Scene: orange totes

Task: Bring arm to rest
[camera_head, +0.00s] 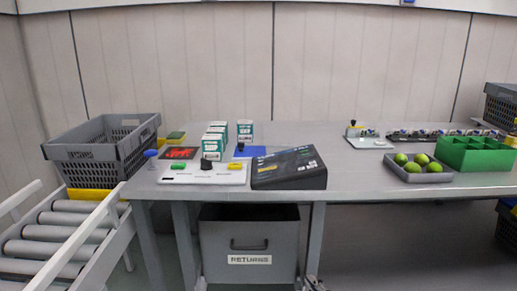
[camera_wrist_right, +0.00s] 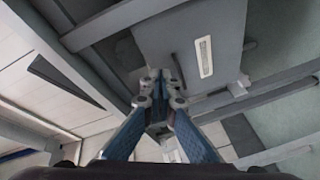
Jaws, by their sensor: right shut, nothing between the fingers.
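My right gripper (camera_head: 313,283) shows only as a small part at the bottom edge of the head view, below the table and to the right of the grey returns bin (camera_head: 249,270). In the right wrist view my right gripper (camera_wrist_right: 161,80) has its two blue-sided fingers converging, shut and empty. Beyond them the wrist view shows a grey bin face with a white label (camera_wrist_right: 204,57) and grey frame bars. My left gripper is in neither view.
The grey table (camera_head: 365,182) bears a black box (camera_head: 289,170), green-and-white cartons (camera_head: 213,143), a tray (camera_head: 436,176) of green fruit and a green divided bin (camera_head: 478,153). A grey crate (camera_head: 91,151) stands at left by a roller conveyor (camera_head: 62,232).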

